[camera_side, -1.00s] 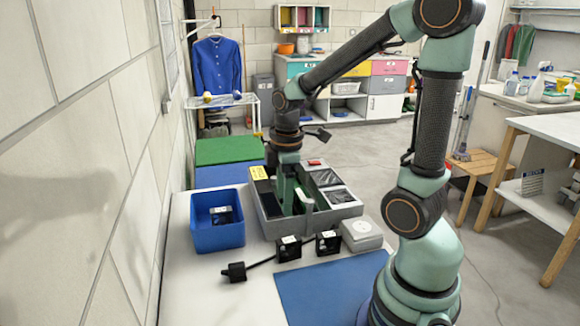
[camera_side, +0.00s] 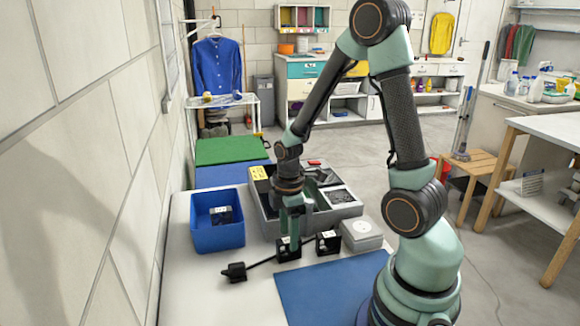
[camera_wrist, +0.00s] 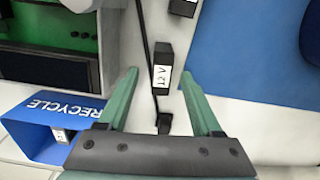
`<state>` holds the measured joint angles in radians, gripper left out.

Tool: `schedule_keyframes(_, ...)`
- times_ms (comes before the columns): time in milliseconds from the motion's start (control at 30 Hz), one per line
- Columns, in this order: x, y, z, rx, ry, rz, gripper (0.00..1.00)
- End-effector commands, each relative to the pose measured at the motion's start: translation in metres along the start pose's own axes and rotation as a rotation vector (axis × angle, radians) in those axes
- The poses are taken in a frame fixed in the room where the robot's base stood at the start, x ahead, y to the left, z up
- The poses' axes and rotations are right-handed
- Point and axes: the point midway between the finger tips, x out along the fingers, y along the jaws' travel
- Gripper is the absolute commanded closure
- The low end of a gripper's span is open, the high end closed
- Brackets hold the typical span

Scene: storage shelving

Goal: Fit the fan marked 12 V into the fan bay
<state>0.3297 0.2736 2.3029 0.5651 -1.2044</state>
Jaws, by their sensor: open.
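The fan marked 12 V (camera_wrist: 162,68) is a small black block with a white label, standing on the white table. It also shows in the side view (camera_side: 289,252). My gripper (camera_wrist: 159,75) is open, its green fingers on either side of this fan in the wrist view. In the side view my gripper (camera_side: 290,237) reaches down at the fan, hiding part of it; I cannot tell whether they touch. A second black fan (camera_side: 328,243) stands to its right. The grey housing (camera_side: 268,226) lies behind, partly hidden by my arm; I cannot tell which recess is the fan bay.
A blue bin (camera_side: 217,235) marked RECYCLE, with a labelled black item inside, stands left. A black cable with a plug (camera_side: 235,272) lies in front of the bin. A white box (camera_side: 362,236) stands right of the fans. A blue mat (camera_side: 330,290) covers the front; it is clear.

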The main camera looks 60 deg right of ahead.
Motion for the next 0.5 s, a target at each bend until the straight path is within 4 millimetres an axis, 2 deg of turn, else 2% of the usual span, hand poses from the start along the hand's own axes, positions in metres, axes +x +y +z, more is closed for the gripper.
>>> schedule_keyframes(33, 0.009, -0.004, 0.0, -0.001, -0.003, -0.007, 0.34)
schedule_keyframes(200, 0.026, -0.003, 0.0, 0.001, -0.001, -0.003, 0.34)
schedule_keyframes(500, 0.032, -0.002, -0.001, 0.001, 0.0, 0.001, 0.34)
